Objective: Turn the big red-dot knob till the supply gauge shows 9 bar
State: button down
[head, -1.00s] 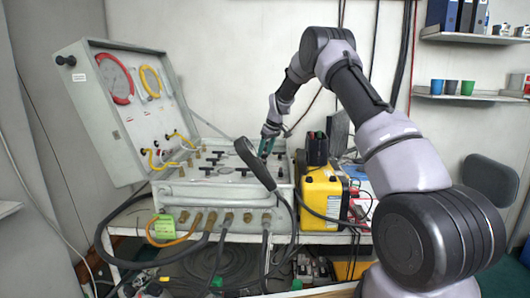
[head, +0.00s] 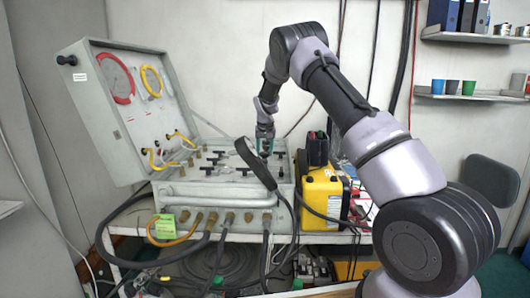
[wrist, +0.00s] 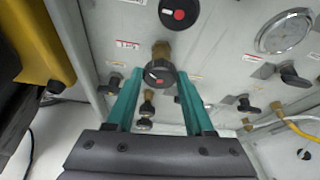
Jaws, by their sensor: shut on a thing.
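In the head view my gripper (head: 265,146) points down at the right part of the grey panel (head: 228,172).
Several black-handled valves (wrist: 291,76) and brass fittings stand close around the gripper. A black hose (head: 258,165) loops in front of it. A yellow case (head: 322,195) stands right of the panel. The open lid (head: 112,110) rises at the left.

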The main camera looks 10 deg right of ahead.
jog(key=m+h, duration=0.1)
jog(key=m, duration=0.3)
jog(key=shift+a+m+g+h, duration=0.2)
jog(key=shift+m+g+h, duration=0.1)
jog(key=shift+h, duration=0.1)
jog(key=m, duration=0.2)
jog(key=m+g+h, duration=0.1)
jog(key=m, duration=0.1)
jog(key=shift+w+a+m, duration=0.15)
jog(key=shift+w+m, duration=0.05)
jog(key=shift+m, duration=0.1)
jog(key=m+g, duration=0.1)
jog(key=m, duration=0.1)
jog(key=m+g+h, duration=0.1)
jog(key=m, duration=0.2)
jog(key=shift+w+m, duration=0.2)
jog(key=shift+m, duration=0.1)
jog(key=shift+m+g, duration=0.6)
jog(key=shift+m, duration=0.8)
jog(key=shift+a+f+m, duration=0.1)
jog(key=shift+m, duration=0.6)
jog(key=shift+c, duration=1.4)
grip_release()
